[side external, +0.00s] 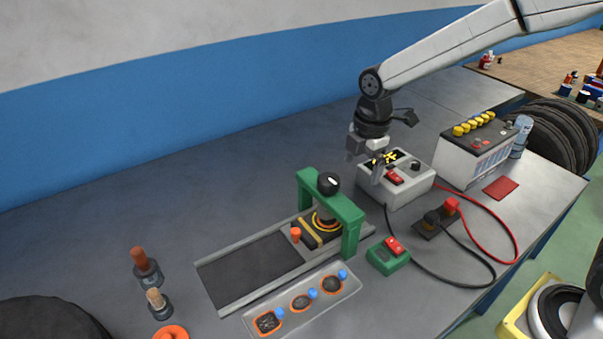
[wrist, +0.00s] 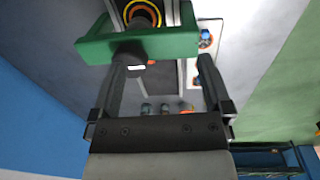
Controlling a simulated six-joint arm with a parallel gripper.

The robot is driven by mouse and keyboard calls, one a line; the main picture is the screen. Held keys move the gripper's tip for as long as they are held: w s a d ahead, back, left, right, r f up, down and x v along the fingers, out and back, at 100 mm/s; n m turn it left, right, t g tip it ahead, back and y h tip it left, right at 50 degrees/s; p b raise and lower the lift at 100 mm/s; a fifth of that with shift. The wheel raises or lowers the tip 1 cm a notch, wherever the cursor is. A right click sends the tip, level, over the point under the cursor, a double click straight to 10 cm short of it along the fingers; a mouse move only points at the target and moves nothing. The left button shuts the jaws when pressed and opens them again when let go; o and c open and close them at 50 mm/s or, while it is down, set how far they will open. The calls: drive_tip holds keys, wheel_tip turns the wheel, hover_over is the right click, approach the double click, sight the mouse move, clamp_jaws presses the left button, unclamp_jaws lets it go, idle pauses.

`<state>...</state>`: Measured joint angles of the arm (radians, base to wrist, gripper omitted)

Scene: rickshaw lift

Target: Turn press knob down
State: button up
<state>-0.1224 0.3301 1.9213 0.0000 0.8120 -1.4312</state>
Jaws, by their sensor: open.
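The press is a green bridge frame (side external: 348,207) over a dark track, with a black round knob (side external: 329,183) on top bearing a white mark. An orange-ringed part (side external: 325,221) sits beneath the frame. My gripper (side external: 364,168) is open and empty, fingers pointing down, to the right of and above the knob in the side view. In the wrist view the gripper (wrist: 163,68) shows two spread fingers. The knob (wrist: 129,53) and green frame (wrist: 180,43) lie beyond them, the knob near the left fingertip. I cannot tell whether they touch.
A grey box with a red switch (side external: 394,177) stands right behind my gripper, beside a battery (side external: 472,153) and cables. A green box with a red switch (side external: 389,257) and a tray of parts (side external: 302,301) lie in front. The bench at back left is clear.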

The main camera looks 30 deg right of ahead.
sight(329, 178)
drive_tip(key=w+a+n, duration=0.1)
drive_tip(key=n, duration=0.1)
drive_tip(key=w+a+r+n, duration=0.1)
drive_tip(key=w+n, duration=0.1)
drive_tip(key=w+a+n, duration=0.1)
drive_tip(key=n, duration=0.2)
drive_tip(key=shift+w+r+g, duration=0.25)
drive_tip(key=shift+r+g, duration=0.05)
drive_tip(key=shift+g, duration=0.1)
drive_tip(key=shift+w+a+r+n, duration=0.15)
drive_tip(key=shift+w+a+n, duration=0.1)
drive_tip(key=shift+n, duration=0.3)
drive_tip(key=shift+w+a+r+n, duration=0.15)
drive_tip(key=shift+w+n, duration=0.1)
drive_tip(key=shift+n, duration=0.3)
drive_tip(key=shift+f, duration=0.1)
drive_tip(key=shift+f, duration=3.85)
drive_tip(key=c, duration=1.1)
drive_tip(key=shift+c, duration=0.2)
